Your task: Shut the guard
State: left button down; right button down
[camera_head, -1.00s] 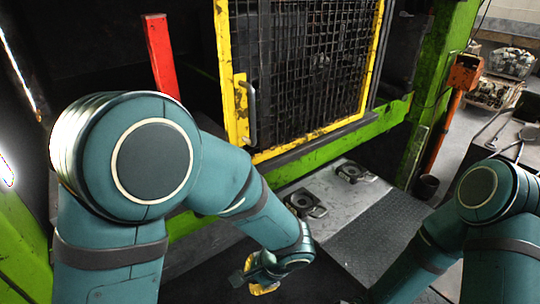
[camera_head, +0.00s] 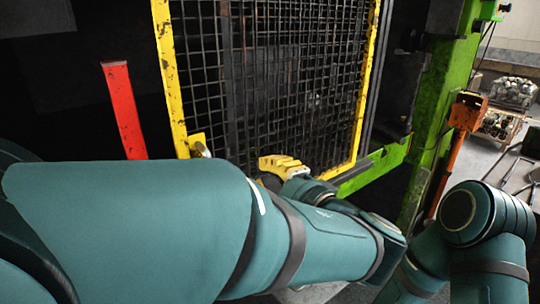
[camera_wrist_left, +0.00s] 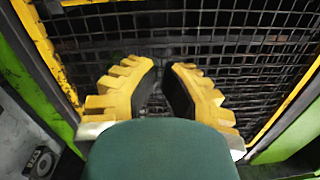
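The guard (camera_head: 178,100) is a dark wire mesh in a yellow frame at the front of the press. It also fills much of the left wrist view (camera_wrist_left: 292,112). Below its lower edge the view is mostly blocked by my left arm. My left gripper (camera_head: 284,164) has yellow stepped fingers and is in front of the lower middle of the mesh. In the left wrist view the fingers (camera_wrist_left: 160,66) stand apart with black pads facing each other, and nothing shows between them but mesh behind. I cannot tell whether they touch the mesh. My right gripper is not in view.
The press has a green frame (camera_head: 444,90). A red post (camera_head: 124,110) stands left of the guard. An orange post (camera_head: 448,165) stands at the right, with baskets of parts (camera_head: 513,93) behind it. My right forearm is at the lower right.

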aim_at(211, 146)
pick_arm(q)
jog(key=x, duration=0.7)
jog(key=shift+p, duration=0.3)
jog(key=a, duration=0.2)
jog(key=s, duration=0.1)
jog(key=shift+s+a+r, duration=0.15)
jog(key=shift+a+r, duration=0.15)
jog(key=shift+a, duration=0.1)
jog(key=shift+s+a, duration=0.2)
jog(key=shift+a, duration=0.15)
jog(key=shift+w, duration=0.1)
